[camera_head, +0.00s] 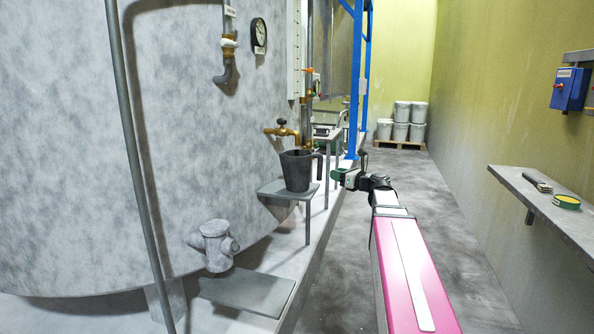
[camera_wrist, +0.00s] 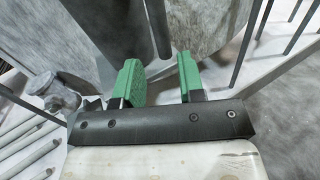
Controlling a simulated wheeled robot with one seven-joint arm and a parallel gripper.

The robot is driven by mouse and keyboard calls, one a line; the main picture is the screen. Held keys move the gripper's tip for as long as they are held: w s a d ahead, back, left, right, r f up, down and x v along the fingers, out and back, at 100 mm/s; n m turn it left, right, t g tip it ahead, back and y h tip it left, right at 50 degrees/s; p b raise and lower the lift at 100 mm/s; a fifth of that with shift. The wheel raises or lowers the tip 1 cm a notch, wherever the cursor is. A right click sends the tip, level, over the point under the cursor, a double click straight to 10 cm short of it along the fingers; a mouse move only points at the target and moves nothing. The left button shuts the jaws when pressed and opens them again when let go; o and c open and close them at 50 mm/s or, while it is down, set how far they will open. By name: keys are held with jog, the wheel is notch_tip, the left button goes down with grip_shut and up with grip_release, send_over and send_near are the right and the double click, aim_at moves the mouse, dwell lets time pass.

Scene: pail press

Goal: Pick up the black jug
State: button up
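The black jug (camera_head: 296,172) stands upright on a small grey shelf (camera_head: 284,190) below a brass tap (camera_head: 283,131). Its handle (camera_head: 318,165) points right, towards my gripper (camera_head: 337,174), which is just right of the jug and appears apart from it. In the wrist view my gripper (camera_wrist: 158,72) has its two green fingers spread, with nothing held between them.
A large grey tank (camera_head: 170,130) fills the left, with a pipe fitting (camera_head: 215,246) low on it. Blue posts (camera_head: 356,80) and thin stand legs are behind the jug. A wall shelf (camera_head: 545,205) is at right. White pails (camera_head: 402,112) stand far back. The floor aisle is clear.

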aim_at(320, 169)
jog(key=x, duration=0.9)
jog(key=shift+w+a+f, duration=0.2)
jog(key=shift+w, duration=0.05)
grip_shut()
